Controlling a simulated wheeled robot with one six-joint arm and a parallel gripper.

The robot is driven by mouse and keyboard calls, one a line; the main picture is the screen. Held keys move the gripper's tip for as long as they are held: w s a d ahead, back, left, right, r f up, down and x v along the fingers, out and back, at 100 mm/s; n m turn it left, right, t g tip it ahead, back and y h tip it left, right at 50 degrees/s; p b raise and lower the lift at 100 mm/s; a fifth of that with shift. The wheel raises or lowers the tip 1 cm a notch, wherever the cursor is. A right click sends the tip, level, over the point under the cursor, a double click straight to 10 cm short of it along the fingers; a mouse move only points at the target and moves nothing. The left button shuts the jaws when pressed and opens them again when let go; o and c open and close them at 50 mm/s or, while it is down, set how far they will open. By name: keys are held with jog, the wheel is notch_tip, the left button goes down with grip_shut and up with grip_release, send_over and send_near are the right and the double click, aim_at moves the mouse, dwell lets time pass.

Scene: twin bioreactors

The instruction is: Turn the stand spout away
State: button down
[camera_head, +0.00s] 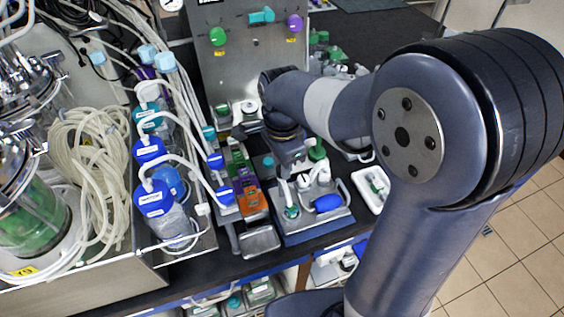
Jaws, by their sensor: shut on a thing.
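A blue stand (318,225) sits near the bench's front edge, in the middle of the view. It carries white curved tubing, a teal-capped part (291,211) and a blue part (328,202). My gripper (292,168) points down over the back left of this stand, seen from behind my arm. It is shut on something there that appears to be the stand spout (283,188). The fingertips and most of the held part are hidden, so I cannot tell the spout's exact direction.
Blue-capped bottles (155,205) with tubing stand to the left, beside coiled hoses (95,165) and glass vessels. An orange and green rack (253,202) is close on the left. A white tray (374,187) lies right. A metal panel (248,70) stands behind.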

jog(key=m+p, duration=0.1)
jog(key=m, duration=0.9)
jog(key=shift+m, duration=0.4)
dwell(0.4)
jog(key=c, duration=1.2)
grip_release()
notch_tip(320, 180, up, 11)
jog(key=shift+f, duration=0.1)
jog(key=shift+f, duration=0.1)
